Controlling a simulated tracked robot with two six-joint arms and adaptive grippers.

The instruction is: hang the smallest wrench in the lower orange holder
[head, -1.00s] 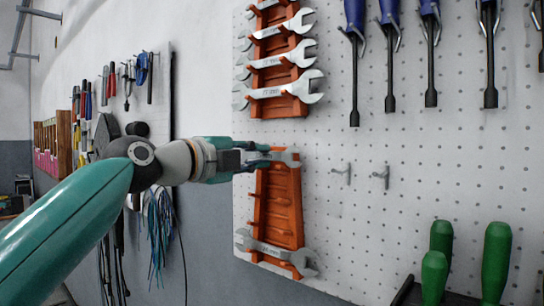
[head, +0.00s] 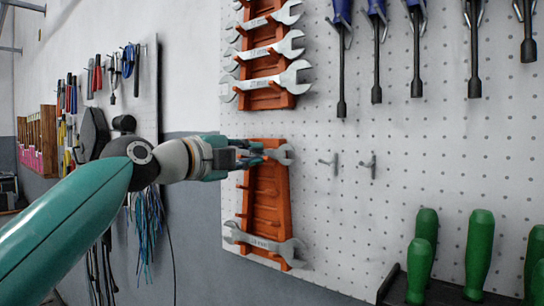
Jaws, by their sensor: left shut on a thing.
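The lower orange holder (head: 268,205) hangs on the white pegboard, right of my left arm. My left gripper (head: 252,156) is at the top of this holder, shut on a small wrench (head: 282,154). The wrench's open jaw sticks out to the right of the fingers, in front of the holder's top; whether it rests in a slot I cannot tell. The rest of the wrench is hidden by the gripper. A larger wrench (head: 264,243) sits across the bottom of the same holder. My right gripper is not in view.
An upper orange holder (head: 262,99) bears several wrenches above. Two empty hooks (head: 350,164) are to the right. Blue-handled drivers (head: 376,50) hang at upper right, and green-handled tools (head: 479,255) stand at lower right. A second pegboard with tools (head: 122,75) is behind my arm.

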